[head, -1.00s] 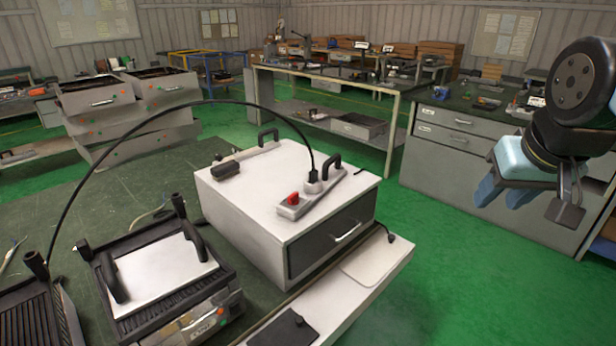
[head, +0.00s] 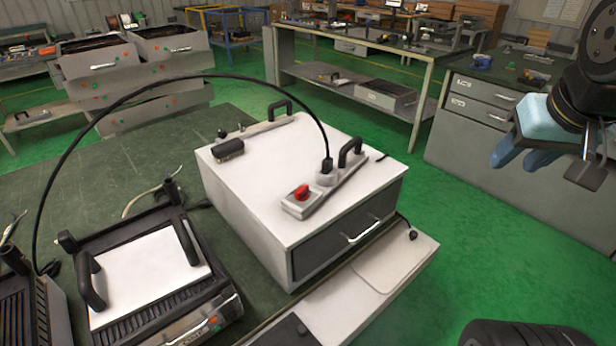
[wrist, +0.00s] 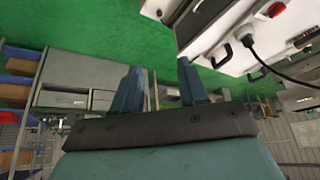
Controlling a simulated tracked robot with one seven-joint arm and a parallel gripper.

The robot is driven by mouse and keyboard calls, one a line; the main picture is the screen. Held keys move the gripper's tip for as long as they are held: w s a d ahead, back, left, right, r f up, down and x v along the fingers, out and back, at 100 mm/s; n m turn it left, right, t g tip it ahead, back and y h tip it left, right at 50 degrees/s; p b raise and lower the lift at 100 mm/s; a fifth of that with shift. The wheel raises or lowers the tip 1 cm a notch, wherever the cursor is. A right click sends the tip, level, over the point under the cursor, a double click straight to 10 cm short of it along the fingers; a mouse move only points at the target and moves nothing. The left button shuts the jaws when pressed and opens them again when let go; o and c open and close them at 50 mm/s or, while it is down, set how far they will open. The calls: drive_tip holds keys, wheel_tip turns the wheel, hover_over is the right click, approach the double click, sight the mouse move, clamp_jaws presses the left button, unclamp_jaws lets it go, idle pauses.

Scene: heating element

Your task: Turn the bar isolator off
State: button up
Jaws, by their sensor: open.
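The bar isolator is a grey power bar (head: 322,192) with a red rotary switch (head: 301,192), lying on top of a white cabinet (head: 250,205). My gripper (head: 508,158) has blue fingers and is open and empty. It hangs over the green floor, well to the right of the cabinet and apart from the bar. The wrist view shows its two fingers spread (wrist: 160,82).
The black cable (head: 110,100) arches over the cabinet to the left. Black handles stand on the cabinet top, one right beside the bar (head: 350,152). A grill (head: 150,275) sits at front left. A grey drawer bench (head: 500,130) stands behind my gripper.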

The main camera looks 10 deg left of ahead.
drive_tip(key=w+a+m+g+y, duration=0.1)
drive_tip(key=w+a+g+y, duration=0.1)
drive_tip(key=w+a, duration=0.55)
drive_tip(key=m+g+h, duration=0.2)
drive_tip(key=m+g, duration=0.2)
drive_tip(key=m, duration=0.1)
hover_over(301, 188)
wheel_tip(301, 188, down, 12)
wheel_tip(301, 188, down, 13)
drive_tip(key=shift+f, duration=0.1)
clamp_jaws()
